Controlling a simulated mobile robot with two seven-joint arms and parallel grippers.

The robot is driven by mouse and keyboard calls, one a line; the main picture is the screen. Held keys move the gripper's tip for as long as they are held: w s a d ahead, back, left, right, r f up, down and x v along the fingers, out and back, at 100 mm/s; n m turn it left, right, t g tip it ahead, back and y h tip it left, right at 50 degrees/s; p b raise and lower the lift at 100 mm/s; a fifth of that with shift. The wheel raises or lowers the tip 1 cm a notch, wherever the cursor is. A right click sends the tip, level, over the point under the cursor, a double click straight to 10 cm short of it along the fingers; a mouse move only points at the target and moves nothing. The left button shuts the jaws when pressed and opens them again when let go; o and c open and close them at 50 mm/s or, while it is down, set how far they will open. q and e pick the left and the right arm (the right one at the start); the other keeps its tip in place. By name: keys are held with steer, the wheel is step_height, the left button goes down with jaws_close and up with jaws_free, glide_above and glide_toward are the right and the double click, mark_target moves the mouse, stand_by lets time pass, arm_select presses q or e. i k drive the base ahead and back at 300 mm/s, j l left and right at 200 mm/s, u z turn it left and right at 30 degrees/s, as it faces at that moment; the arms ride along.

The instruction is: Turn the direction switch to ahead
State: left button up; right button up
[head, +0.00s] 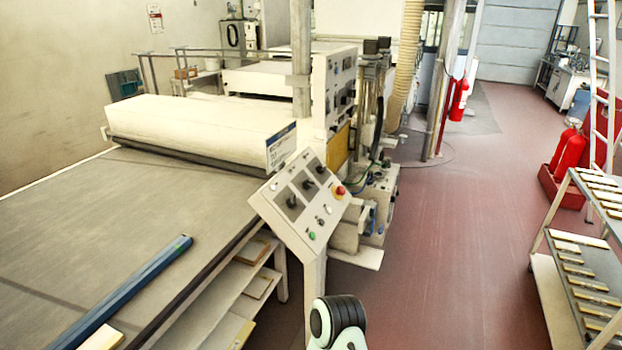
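A tilted cream control panel (301,201) stands on a post at the right edge of the conveyor table. Three dark rotary switches sit on grey plates in a slanting row: a near one (291,202), a middle one (308,184) and a far one (320,169). Their labels are too small to read, so I cannot tell which is the direction switch or where it points. A green button (312,236) and a red emergency stop (340,191) are on the same panel. Neither gripper shows. A rounded black and white part of my arm is at the bottom, below the panel.
The conveyor table (90,215) fills the left, with a blue bar (135,293) lying on it. The tunnel machine (205,127) is behind. A rack of slats (590,285) and red extinguishers (568,155) stand right. The red floor (465,240) between is clear.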

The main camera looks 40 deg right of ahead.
mark_target(308, 184)
steer(key=l+u, duration=0.25)
steer(key=l, duration=0.85)
steer(key=i+l+u, duration=0.1)
steer(key=l, duration=2.05)
